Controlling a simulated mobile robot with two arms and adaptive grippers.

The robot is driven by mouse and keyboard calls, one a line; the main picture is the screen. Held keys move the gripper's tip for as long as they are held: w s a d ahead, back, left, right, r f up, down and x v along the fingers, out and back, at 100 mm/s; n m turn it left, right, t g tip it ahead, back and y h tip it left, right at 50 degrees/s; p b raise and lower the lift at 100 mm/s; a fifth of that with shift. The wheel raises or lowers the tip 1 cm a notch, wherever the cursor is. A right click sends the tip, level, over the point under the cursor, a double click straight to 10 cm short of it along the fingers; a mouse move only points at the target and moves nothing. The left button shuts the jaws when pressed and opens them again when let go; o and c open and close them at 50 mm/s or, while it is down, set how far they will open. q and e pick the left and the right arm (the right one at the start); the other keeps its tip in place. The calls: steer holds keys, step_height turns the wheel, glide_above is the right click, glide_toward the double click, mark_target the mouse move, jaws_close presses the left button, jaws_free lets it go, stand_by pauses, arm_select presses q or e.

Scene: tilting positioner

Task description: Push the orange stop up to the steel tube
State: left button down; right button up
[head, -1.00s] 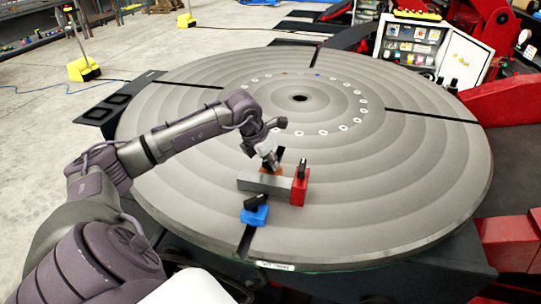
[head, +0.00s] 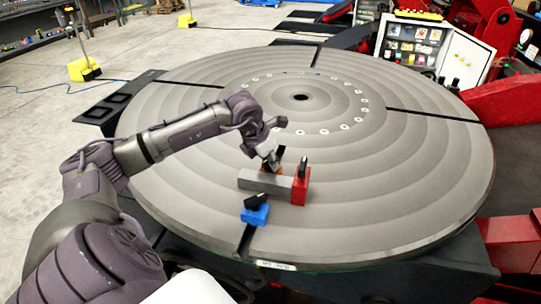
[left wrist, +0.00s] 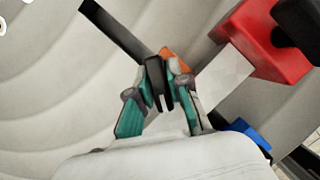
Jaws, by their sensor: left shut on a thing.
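The orange stop (left wrist: 174,56) is partly hidden behind my left gripper (left wrist: 160,90). The gripper is shut on the stop's black handle, which shows between the fingers. In the head view my left gripper (head: 270,162) is just behind the steel tube (head: 262,182). The tube lies flat on the round table, and its pale side shows in the left wrist view (left wrist: 222,82). The orange stop is very close to the tube's far side; I cannot tell whether they touch. My right gripper is not in view.
A red stop (head: 301,186) with a black handle stands at the tube's right end. A blue stop (head: 255,215) with a black handle sits in front of the tube, near the table's front edge. The round grey table (head: 400,180) is otherwise clear, with dark radial slots.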

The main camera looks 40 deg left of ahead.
arm_select(q)
steer(key=shift+s+d+f, duration=0.1)
steer(key=shift+d, duration=0.05)
steer(key=c, duration=1)
jaws_free()
steer(key=shift+s, duration=0.1)
steer(key=shift+c, duration=0.2)
steer(key=o, duration=0.5)
